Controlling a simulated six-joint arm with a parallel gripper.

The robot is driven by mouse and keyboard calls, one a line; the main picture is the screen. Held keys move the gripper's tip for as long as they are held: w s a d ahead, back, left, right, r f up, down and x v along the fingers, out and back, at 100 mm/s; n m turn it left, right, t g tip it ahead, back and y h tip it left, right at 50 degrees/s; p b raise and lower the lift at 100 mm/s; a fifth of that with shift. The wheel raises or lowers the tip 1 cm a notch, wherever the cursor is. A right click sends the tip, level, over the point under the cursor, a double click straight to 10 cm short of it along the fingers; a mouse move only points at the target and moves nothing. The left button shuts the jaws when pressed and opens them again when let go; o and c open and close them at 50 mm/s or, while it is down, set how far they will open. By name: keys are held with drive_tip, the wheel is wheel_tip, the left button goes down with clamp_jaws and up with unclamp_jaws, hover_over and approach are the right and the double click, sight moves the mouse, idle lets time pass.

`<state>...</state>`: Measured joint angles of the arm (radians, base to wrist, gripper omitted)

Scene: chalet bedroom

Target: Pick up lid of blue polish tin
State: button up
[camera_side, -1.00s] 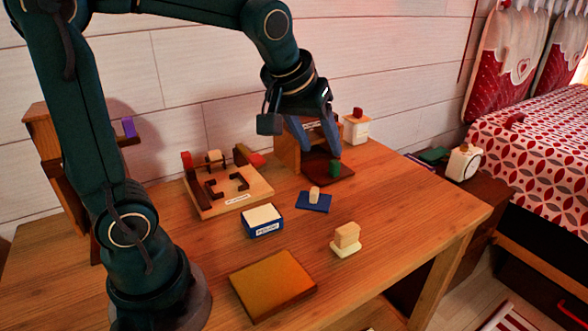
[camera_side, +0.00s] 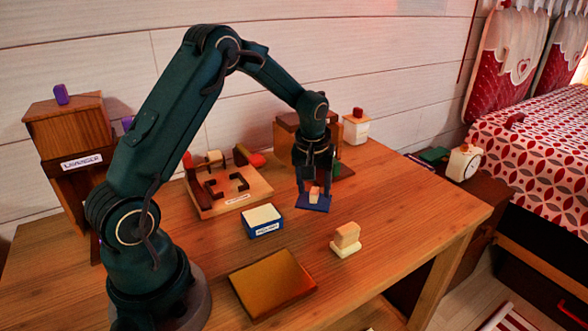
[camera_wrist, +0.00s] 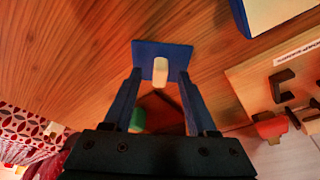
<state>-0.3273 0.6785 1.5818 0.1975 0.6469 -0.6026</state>
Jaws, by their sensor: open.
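The blue lid (camera_side: 313,207) is a flat square plate with a cream knob (camera_side: 314,194) on top. It lies on the table, apart from the blue polish tin (camera_side: 263,231), which has a cream top and a label on its front. My gripper (camera_side: 314,188) points down just over the lid. In the wrist view, the lid (camera_wrist: 150,47) shows beyond the tips of my blue fingers (camera_wrist: 160,76). The knob (camera_wrist: 160,66) appears between them with a gap on each side. My gripper is open and empty. A corner of the tin (camera_wrist: 244,20) shows at the top right.
A wooden puzzle board (camera_side: 235,199) stands left of the gripper. A wooden box (camera_side: 288,140) is behind it. A cream block (camera_side: 346,239) on a base stands front right, and a yellow-brown slab (camera_side: 272,284) lies in front. Bare table surrounds the lid.

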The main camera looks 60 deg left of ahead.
drive_tip(key=shift+f, duration=0.4)
clamp_jaws()
drive_tip(key=shift+r, duration=0.15)
